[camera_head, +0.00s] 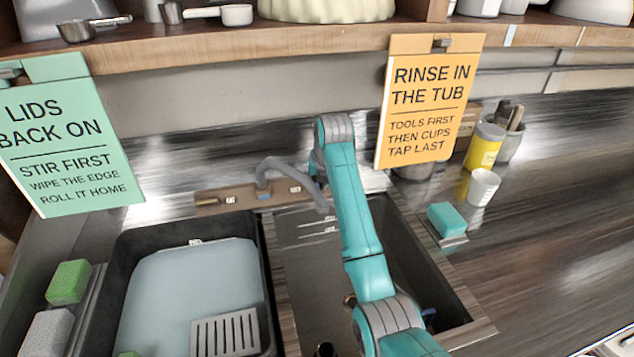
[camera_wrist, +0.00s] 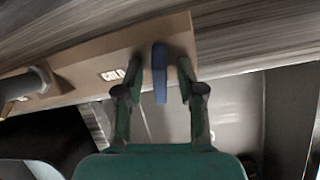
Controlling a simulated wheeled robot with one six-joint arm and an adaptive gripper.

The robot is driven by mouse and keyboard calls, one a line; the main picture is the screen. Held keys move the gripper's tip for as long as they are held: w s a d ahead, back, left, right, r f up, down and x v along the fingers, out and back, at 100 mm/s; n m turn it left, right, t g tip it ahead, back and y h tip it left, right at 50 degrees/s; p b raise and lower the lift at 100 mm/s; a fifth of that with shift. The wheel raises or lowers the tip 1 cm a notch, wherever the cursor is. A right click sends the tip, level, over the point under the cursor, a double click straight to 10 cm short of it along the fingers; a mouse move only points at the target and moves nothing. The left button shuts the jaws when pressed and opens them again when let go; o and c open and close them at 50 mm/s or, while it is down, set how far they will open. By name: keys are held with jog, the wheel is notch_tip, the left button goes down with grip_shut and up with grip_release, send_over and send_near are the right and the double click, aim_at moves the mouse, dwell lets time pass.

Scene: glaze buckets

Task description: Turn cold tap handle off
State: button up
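The cold tap handle (camera_wrist: 159,74) is a blue lever on the tan tap board (camera_wrist: 80,62), beside a small label that seems to read COLD. My gripper (camera_wrist: 157,80) is open in the wrist view, one finger on each side of the lever. Gaps show between the lever and both fingers. In the head view the grey curved spout (camera_head: 283,166) rises from the tap board (camera_head: 240,194) behind the sink. My arm hides the cold handle and my gripper there. I cannot tell whether water runs.
A sink basin (camera_head: 300,240) lies under my arm, with a dark tub (camera_head: 130,250) of pale liquid to its left. A teal sponge (camera_head: 446,218), a white cup (camera_head: 483,187) and a yellow container (camera_head: 486,146) stand right. An orange sign (camera_head: 428,100) hangs from the shelf (camera_head: 300,47).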

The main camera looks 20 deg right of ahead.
jog(key=shift+c, duration=0.2)
grip_shut()
jog(key=m+y, duration=0.1)
jog(key=m, duration=0.3)
jog(key=shift+d, duration=0.1)
dwell(0.3)
jog(key=shift+o, duration=0.2)
grip_release()
